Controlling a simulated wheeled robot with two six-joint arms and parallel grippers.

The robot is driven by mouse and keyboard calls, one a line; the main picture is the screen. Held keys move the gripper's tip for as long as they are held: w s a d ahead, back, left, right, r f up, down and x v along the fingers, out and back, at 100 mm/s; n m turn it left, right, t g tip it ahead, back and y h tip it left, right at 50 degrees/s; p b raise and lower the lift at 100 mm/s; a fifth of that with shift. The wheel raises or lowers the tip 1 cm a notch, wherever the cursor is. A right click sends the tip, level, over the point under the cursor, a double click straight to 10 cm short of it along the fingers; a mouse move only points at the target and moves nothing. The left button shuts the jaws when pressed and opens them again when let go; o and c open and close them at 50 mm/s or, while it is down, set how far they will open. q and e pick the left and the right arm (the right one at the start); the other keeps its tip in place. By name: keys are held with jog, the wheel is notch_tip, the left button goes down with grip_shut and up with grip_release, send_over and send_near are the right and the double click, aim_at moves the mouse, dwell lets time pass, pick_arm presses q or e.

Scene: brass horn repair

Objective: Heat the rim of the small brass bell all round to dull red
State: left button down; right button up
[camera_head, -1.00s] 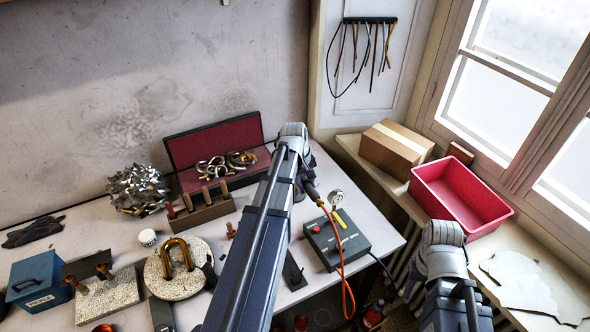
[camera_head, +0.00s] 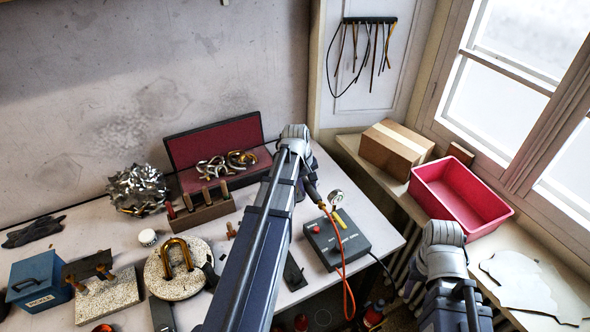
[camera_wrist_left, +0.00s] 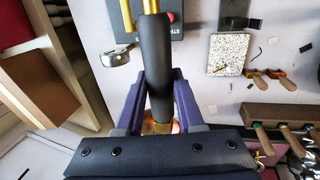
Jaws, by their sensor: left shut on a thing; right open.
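My left gripper (camera_wrist_left: 158,95) is shut on the black handle of a torch (camera_wrist_left: 155,60), whose handle stands between the two fingers in the left wrist view. In the head view the left arm hides most of this gripper (camera_head: 308,186). An orange hose (camera_head: 346,285) hangs near the torch. My right gripper (camera_head: 408,284) is at the lower right beside the bench, open, mostly hidden by its own wrist. I cannot make out the small brass bell for sure. A bent brass tube (camera_head: 167,252) stands on a round pale stone (camera_head: 160,289), well left of the torch.
A dark control box (camera_head: 355,245) with a red button and a gauge (camera_head: 335,197) sits right of the left arm. A wooden rack (camera_head: 206,214), open red-lined case (camera_head: 215,145), blue box (camera_head: 40,280) and speckled slab (camera_head: 112,296) stand left. A red tray (camera_head: 460,195) is on the sill.

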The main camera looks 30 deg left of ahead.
aim_at(313, 192)
pick_arm(q)
jog(key=shift+s+d, duration=0.5)
jog(key=shift+d, duration=0.35)
jog(key=shift+s+d, duration=0.5)
jog(key=shift+d, duration=0.3)
dwell(6.3)
